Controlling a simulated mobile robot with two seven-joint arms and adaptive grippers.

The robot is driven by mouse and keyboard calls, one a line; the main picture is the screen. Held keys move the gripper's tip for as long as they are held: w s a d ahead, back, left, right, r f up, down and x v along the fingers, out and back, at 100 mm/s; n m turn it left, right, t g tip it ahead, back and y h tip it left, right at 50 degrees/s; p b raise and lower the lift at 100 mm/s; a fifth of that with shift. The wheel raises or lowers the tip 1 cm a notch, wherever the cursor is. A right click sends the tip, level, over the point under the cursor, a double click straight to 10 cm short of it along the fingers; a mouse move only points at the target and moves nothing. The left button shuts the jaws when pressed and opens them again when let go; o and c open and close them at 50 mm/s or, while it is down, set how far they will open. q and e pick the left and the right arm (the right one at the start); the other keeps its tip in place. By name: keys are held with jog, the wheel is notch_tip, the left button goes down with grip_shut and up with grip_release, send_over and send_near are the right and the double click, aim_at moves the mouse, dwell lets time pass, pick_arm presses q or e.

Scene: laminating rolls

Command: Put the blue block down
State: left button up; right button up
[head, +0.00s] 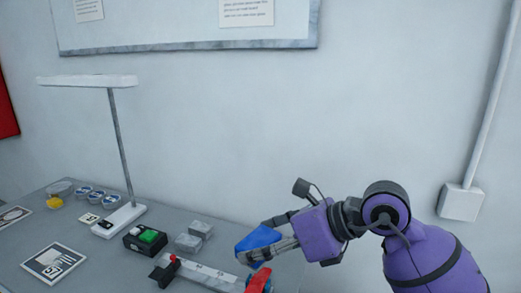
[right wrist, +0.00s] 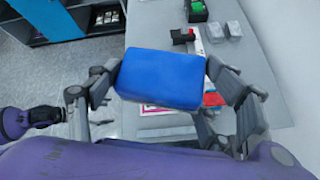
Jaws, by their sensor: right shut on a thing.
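The blue block (head: 258,239) is held between the fingers of my right gripper (head: 268,235), over the right part of the grey table (head: 185,262). In the right wrist view the blue block (right wrist: 160,78) fills the space between the two fingers of my right gripper (right wrist: 163,85). The table surface shows beyond and below it there. I cannot tell how high the block is above the table. A purple arm part with a dark end (right wrist: 45,115), which looks like my left arm, shows at the left of the wrist view; its fingers are unclear.
A ruler-like bar with a red knob (head: 172,259) and a red part (head: 259,281) lies close to the block. Two grey blocks (head: 195,236), a black box with a green button (head: 147,238) and a lamp (head: 121,218) stand behind it. A printed card (head: 54,263) lies at left.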

jog(key=d+f+m+t, duration=0.1)
jog(key=d+f, duration=0.3)
jog(key=d, duration=0.4)
jog(key=s+d+f+m+t+h, duration=0.1)
jog(key=d+f, duration=0.3)
jog(key=d, duration=0.4)
jog(key=shift+d+m, duration=0.35)
jog(key=shift+m, duration=0.05)
jog(key=shift+f, duration=0.1)
